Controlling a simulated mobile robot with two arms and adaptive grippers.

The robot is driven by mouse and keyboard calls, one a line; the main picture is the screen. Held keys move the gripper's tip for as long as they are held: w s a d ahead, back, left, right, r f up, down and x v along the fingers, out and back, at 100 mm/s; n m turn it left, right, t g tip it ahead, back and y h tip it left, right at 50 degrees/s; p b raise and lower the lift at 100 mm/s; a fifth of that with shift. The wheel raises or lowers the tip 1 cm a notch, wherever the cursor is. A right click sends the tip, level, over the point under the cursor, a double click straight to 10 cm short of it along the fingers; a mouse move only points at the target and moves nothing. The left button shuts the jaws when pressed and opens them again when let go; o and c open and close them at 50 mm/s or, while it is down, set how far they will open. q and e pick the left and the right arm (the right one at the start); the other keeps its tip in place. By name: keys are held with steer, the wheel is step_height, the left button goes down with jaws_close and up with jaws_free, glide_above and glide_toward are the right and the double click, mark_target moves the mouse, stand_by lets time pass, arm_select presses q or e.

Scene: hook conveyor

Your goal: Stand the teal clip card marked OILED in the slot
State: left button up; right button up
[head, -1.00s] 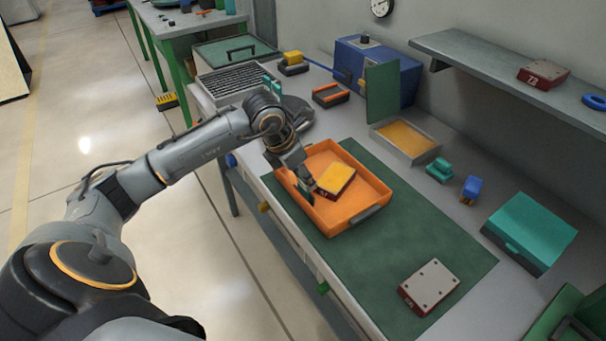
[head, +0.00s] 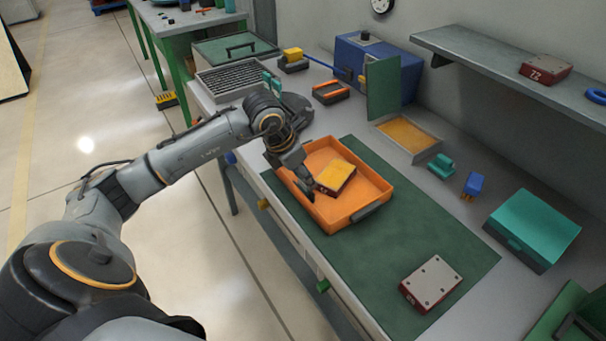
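My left gripper (head: 305,190) points down into the orange tray (head: 377,201), at the left side of a dark red block with a yellow top (head: 336,176). Whether it touches the block and whether its fingers are open or shut is too small to tell. Small teal upright pieces (head: 271,84) show behind my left wrist, near a ribbed grey rack (head: 228,80). A small teal object (head: 441,166) lies on the bench to the right. No OILED lettering is readable on any teal thing, and I cannot tell which slot is meant. My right gripper is out of view.
A grey-topped red block (head: 430,283) rests on the green mat (head: 455,250). A teal box (head: 532,228), a blue piece (head: 473,185) and an open yellow-lined box (head: 408,135) stand to the right. A shelf (head: 490,67) overhangs the back.

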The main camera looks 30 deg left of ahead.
arm_select(q)
steer(key=o, duration=0.9)
steer(key=shift+r, duration=0.1)
steer(key=v, duration=1.1)
steer(key=shift+s+r, duration=0.2)
steer(key=shift+r, duration=0.2)
